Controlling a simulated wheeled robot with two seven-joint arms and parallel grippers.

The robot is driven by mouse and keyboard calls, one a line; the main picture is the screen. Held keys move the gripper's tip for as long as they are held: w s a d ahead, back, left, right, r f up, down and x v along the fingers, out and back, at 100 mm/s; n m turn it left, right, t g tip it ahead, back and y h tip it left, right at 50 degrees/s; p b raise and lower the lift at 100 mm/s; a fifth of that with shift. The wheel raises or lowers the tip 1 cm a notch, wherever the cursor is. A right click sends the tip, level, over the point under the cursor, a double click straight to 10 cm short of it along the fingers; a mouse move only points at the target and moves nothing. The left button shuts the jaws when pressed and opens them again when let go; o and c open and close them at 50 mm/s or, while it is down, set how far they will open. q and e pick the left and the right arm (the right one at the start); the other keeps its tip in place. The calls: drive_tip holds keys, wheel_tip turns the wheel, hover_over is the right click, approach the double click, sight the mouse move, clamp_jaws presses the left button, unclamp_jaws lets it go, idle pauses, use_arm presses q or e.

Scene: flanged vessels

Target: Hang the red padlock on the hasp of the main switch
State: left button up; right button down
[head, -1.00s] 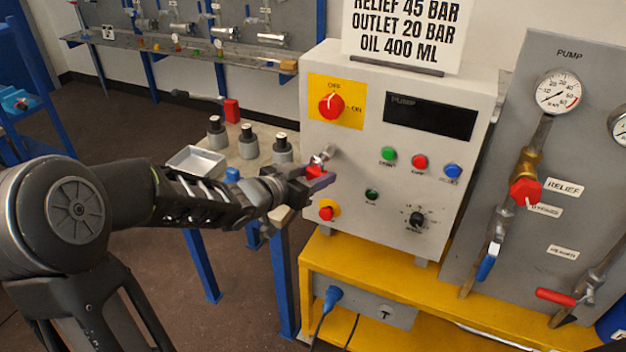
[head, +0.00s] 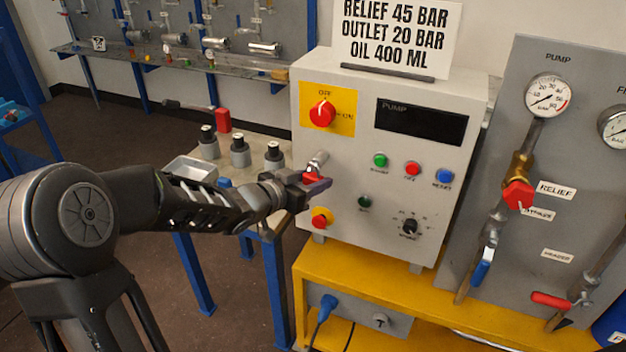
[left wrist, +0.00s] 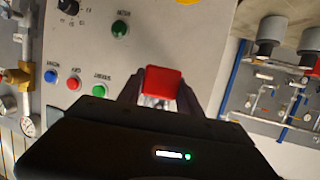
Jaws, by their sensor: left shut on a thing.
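The red padlock (head: 312,178) is in my left gripper (head: 318,184), which is shut on its body in front of the grey cabinet's left side. Its silvery shackle (head: 318,160) points up. In the left wrist view the red body (left wrist: 162,80) shows between the two fingers, with shiny metal beside it. The main switch (head: 322,113) is a red knob on a yellow plate marked OFF and ON, above the padlock and apart from it. I cannot make out its hasp clearly. My right gripper is not in view.
The cabinet (head: 350,185) carries several push buttons, a selector (head: 410,226) and a red knob on yellow (head: 320,219) below my gripper. A side table (head: 222,165) with dark-topped cylinders stands left. A gauge panel (head: 500,120) stands right. Space before the yellow plate is clear.

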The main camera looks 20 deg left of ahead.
use_arm(q)
drive_tip(key=o, duration=1.5)
drive_tip(key=shift+c, duration=0.2)
drive_tip(key=v, duration=0.8)
